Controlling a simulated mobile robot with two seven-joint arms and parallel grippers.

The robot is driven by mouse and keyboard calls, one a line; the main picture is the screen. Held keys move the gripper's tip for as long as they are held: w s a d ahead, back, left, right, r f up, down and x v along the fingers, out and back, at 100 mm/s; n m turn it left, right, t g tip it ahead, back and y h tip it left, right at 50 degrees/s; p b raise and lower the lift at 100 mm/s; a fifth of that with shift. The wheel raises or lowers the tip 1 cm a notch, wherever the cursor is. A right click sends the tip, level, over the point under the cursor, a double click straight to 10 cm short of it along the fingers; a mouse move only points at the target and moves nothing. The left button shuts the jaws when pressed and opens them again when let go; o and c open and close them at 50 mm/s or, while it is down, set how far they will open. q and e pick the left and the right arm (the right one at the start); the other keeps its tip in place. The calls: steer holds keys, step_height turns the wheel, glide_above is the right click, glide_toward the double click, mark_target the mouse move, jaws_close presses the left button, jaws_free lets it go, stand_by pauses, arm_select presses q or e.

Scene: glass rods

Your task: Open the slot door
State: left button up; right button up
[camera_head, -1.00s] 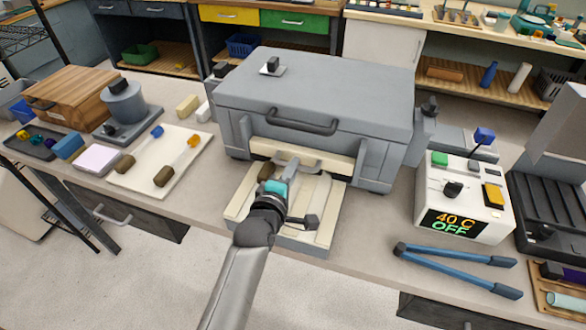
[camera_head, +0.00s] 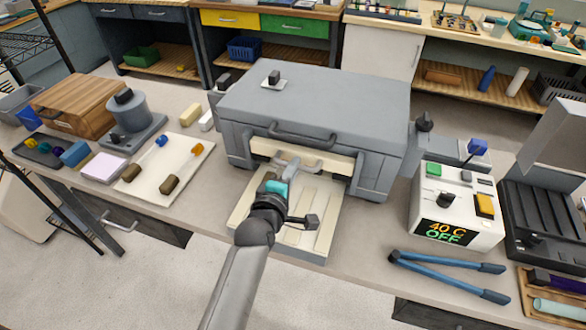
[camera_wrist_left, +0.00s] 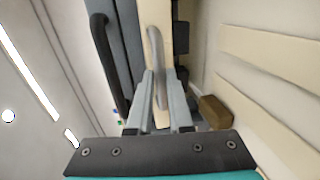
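The slot door is a cream panel (camera_head: 262,147) on the front of a grey box (camera_head: 325,95), with a pale bar handle (camera_head: 316,165). My left gripper (camera_head: 291,165) is at this handle. In the left wrist view, the bar handle (camera_wrist_left: 156,45) runs between the two fingers (camera_wrist_left: 160,90), which close in on it from both sides. The lower part of the door is partly hidden behind my gripper. My right gripper is in neither view.
A cream slotted tray (camera_head: 318,222) lies in front of the box, under my left arm. A dark lid handle (camera_head: 303,137) sits just above the door. A white heater unit (camera_head: 440,232) and blue tongs (camera_head: 445,265) are at the right. A white board (camera_head: 185,175) lies at the left.

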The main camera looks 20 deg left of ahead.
arm_select(q)
steer(key=o, duration=0.4)
steer(key=p+v, duration=0.1)
steer(key=v, duration=1.4)
steer(key=shift+s, duration=0.1)
steer(key=shift+d, duration=0.1)
